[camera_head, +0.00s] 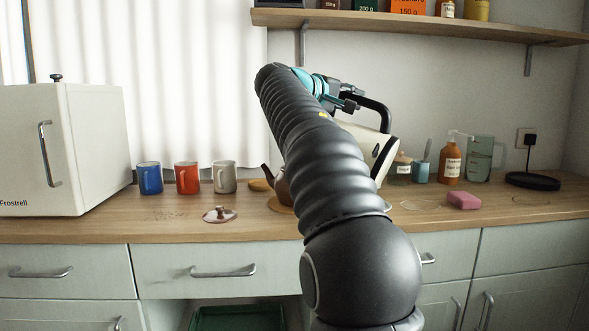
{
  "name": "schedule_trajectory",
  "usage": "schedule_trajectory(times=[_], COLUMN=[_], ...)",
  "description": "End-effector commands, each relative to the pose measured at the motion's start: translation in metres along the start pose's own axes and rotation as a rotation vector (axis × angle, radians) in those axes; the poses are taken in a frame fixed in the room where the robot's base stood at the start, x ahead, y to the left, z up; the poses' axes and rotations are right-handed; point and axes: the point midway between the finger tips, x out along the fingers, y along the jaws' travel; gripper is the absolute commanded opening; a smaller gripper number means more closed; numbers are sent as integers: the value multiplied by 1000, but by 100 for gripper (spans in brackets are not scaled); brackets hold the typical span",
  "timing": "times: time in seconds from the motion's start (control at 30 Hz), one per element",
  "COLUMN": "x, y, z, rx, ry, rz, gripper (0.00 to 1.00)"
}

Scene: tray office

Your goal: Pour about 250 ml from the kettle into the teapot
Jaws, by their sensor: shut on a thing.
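The brown teapot (279,186) stands on the counter, lower and to the left of the kettle. Its spout points left and my arm hides most of it. A lid (220,214) lies on the counter in front of it. I cannot see any liquid stream.
Blue (150,178), red (187,178) and grey (224,177) mugs stand at left, beside a white fridge (78,150). At right are an amber pump bottle (450,165), a glass jug (480,158), a pink sponge (464,200) and a black kettle base (532,181). A shelf (420,26) hangs above.

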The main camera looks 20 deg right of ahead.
Motion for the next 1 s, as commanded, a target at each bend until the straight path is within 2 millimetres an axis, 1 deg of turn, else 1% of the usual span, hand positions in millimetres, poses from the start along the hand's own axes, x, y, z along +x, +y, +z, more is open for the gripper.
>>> schedule_trajectory(times=[0.03, 1.0], x=[-1, -14], y=[4, 8], z=[0, -18], rx=[-1, -108], ry=[2, -2], rz=[7, 52], gripper=[0, 0])
